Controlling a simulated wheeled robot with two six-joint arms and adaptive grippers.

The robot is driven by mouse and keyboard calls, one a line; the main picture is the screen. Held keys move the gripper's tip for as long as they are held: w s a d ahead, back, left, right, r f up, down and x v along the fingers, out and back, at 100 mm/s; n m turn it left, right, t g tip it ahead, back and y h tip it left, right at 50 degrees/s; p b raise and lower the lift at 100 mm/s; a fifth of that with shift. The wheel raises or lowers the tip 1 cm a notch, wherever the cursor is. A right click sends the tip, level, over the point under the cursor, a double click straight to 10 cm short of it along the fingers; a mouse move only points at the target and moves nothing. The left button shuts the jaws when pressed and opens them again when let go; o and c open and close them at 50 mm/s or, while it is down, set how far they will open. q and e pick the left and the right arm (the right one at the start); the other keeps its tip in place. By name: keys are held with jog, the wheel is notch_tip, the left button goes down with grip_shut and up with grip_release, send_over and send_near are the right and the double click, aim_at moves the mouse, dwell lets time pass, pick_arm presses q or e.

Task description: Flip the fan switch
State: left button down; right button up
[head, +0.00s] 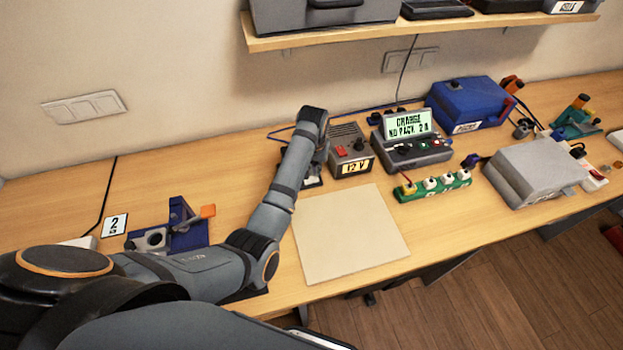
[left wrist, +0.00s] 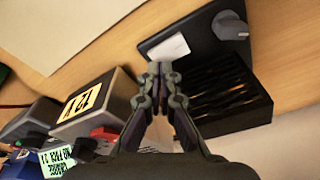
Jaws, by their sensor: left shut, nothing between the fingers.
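In the left wrist view a dark unit has a flat plate (left wrist: 195,45) with a white rocker switch (left wrist: 168,48) and a grey knob (left wrist: 232,25). Its black slotted housing (left wrist: 230,100) sits beside the plate. My left gripper (left wrist: 160,70) is shut and empty, its fingertips just short of the white switch in the picture; I cannot tell whether they touch it. In the head view my left arm hides most of this unit, and only a dark edge (head: 313,182) shows beside the wrist. My right gripper is not in view.
A grey 12 V supply (head: 349,148) stands close to the right of my left wrist. A charger with a lit display (head: 408,125) and a green socket strip (head: 433,186) stand farther right. A bare beige mat (head: 349,235) lies in front. A shelf (head: 400,30) hangs above.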

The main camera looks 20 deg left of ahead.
aim_at(315, 178)
pick_arm(q)
jog(key=shift+f+b, duration=0.3)
jog(key=shift+f, duration=0.7)
dwell(0.4)
jog(key=shift+r, duration=0.1)
notch_tip(315, 178, up, 7)
jog(key=p, duration=0.9)
dwell(0.4)
